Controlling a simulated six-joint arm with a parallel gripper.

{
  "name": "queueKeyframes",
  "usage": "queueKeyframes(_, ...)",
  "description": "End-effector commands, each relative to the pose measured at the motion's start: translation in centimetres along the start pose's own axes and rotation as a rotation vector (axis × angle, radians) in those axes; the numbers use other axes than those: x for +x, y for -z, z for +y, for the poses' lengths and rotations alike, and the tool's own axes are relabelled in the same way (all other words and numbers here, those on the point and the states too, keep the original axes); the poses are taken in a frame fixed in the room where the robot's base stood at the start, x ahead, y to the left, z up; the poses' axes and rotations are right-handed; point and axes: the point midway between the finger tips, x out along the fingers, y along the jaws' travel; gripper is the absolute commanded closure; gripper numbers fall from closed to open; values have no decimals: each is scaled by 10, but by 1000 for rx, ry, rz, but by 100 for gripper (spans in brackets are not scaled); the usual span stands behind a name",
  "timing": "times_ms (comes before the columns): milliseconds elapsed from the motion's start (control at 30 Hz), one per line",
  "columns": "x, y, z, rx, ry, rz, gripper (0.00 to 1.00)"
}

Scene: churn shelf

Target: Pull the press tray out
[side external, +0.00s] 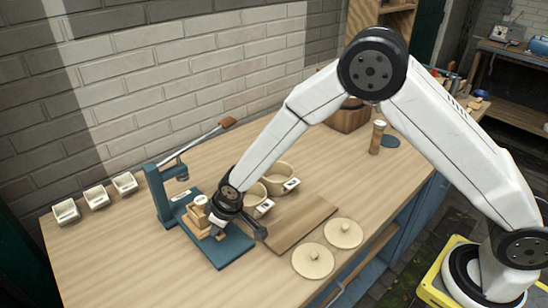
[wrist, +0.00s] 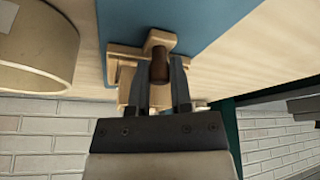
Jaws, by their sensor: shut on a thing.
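The teal press (side external: 160,197) stands at the left of the bench, its lever angled up to the right. The pale wooden press tray (side external: 197,229) sits low on the press's flat teal base (side external: 222,250); it also shows in the wrist view (wrist: 124,50). My gripper (side external: 211,218) reaches down over the tray. In the wrist view my gripper's fingers (wrist: 160,70) are shut on either side of the tray's brown, rounded knob (wrist: 159,70). My gripper hides part of the tray in the side view.
Two round cream tubs (side external: 278,179) and a wooden board (side external: 298,222) are right of my gripper. Two round lids (side external: 313,261) lie near the front edge. A wooden stamp (side external: 377,138) stands farther right.

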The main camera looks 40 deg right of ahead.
Motion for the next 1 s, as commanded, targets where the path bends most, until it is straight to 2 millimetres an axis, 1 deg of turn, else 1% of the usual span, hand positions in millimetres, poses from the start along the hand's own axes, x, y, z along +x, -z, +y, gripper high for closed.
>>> queueKeyframes(200, -10, -22, -13, -4, -2, 0, 100)
queueKeyframes(400, -17, -37, -21, -3, 1, 1, 100)
queueKeyframes(533, -19, -42, -24, -3, 3, 1, 100)
queueKeyframes(800, -19, -44, -24, -4, 3, -4, 100)
queueKeyframes(833, -19, -44, -25, -4, 3, -5, 68)
queueKeyframes(867, -19, -44, -24, -4, 3, -5, 59)
queueKeyframes(1000, -19, -43, -24, -2, 3, -3, 59)
